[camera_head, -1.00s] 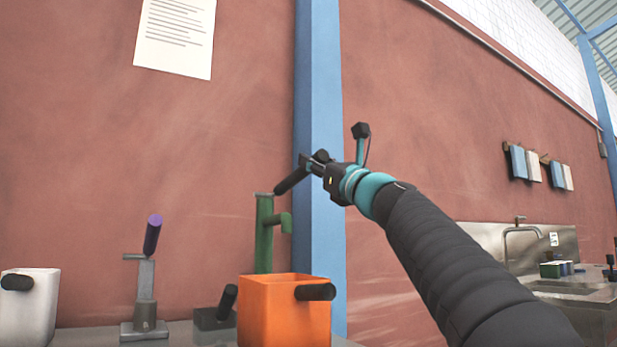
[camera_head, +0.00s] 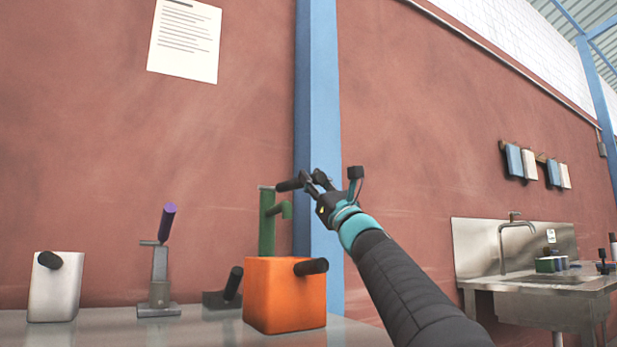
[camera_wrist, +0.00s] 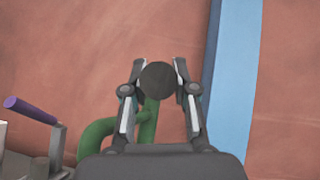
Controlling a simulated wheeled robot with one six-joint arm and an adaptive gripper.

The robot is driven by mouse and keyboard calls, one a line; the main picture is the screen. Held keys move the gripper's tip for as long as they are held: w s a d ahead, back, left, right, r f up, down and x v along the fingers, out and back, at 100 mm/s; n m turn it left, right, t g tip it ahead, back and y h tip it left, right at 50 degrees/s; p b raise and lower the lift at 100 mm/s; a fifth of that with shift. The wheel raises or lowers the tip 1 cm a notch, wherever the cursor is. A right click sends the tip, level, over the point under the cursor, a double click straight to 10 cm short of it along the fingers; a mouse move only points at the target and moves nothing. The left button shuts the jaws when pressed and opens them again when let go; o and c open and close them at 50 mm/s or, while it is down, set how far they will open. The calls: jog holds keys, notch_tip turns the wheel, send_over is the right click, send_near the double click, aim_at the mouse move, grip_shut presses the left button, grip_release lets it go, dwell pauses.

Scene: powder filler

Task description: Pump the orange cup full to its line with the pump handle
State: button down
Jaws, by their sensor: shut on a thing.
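The orange cup (camera_head: 283,300) stands upright on the counter in front of the green pump (camera_head: 267,222), below the level of its hooked spout (camera_head: 286,208). Its inside, fill level and line are hidden. The cup's black handle (camera_head: 312,267) points toward me. The pump's black handle (camera_head: 289,185) sticks out from the top of the post, close to level. My gripper (camera_head: 309,182) is shut on this handle. In the wrist view, the handle's round end (camera_wrist: 157,80) sits between the two fingers, with the green post (camera_wrist: 149,118) beneath.
A grey pump with a purple handle (camera_head: 167,222) and a white cup (camera_head: 54,290) stand to the left. A dark block with a black lever (camera_head: 233,283) is beside the orange cup. A blue pillar (camera_head: 318,100) rises close behind my gripper. A sink (camera_head: 560,285) is at right.

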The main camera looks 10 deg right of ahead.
jog(key=c, duration=0.9)
grip_release()
jog(key=shift+v, duration=6.05)
